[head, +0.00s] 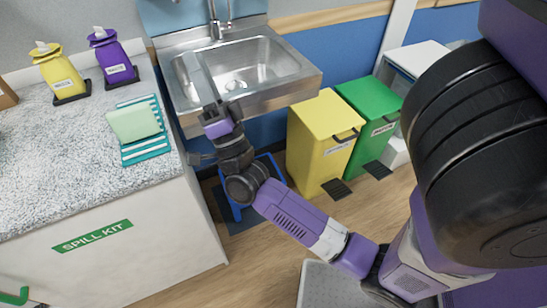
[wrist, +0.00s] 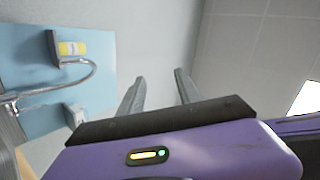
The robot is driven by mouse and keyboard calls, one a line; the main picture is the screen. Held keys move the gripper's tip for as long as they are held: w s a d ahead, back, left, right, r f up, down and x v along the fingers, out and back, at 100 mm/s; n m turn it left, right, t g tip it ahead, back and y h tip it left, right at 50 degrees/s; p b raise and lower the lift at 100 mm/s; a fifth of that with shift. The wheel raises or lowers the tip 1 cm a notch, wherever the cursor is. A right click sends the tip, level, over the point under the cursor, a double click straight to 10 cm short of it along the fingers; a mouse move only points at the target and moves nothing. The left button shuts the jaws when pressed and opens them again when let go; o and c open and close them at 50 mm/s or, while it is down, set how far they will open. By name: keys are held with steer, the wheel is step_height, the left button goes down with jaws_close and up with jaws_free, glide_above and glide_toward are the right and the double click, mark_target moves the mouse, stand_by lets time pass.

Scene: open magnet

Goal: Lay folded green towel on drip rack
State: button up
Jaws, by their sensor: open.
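The folded green towel (head: 135,122) is a pale green block on the counter at left in the head view. It rests tilted on a teal-and-white striped slatted piece, which looks like the drip rack (head: 147,153). My gripper (head: 203,80) is right of the towel, in front of the sink in the picture, well apart from towel and rack. In the wrist view my gripper (wrist: 158,90) has its two fingers spread, with nothing between them. The wrist view shows wall and ceiling; neither towel nor rack is in it.
The metal sink (head: 265,62) lies behind my gripper. A yellow bottle (head: 60,74) and a purple bottle (head: 112,60) stand at the counter's back. A yellow bin (head: 312,150) and a green bin (head: 372,105) stand right of the sink. The speckled counter (head: 60,150) has free room.

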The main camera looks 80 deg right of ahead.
steer(key=s+a+f+n+t+y, duration=0.2)
steer(key=a+f+n+t+y, duration=0.1)
steer(key=a+f+n+y, duration=0.75)
steer(key=s+a+f+n+g+y, duration=0.4)
steer(key=s+a+f+n, duration=0.1)
steer(key=s+a, duration=0.2)
steer(key=s+a+f+n+g+y, duration=0.5)
steer(key=s+a+n, duration=0.1)
steer(key=s, duration=0.4)
steer(key=shift+a+f, duration=0.35)
steer(key=shift+a, duration=0.35)
steer(key=shift+s, duration=0.1)
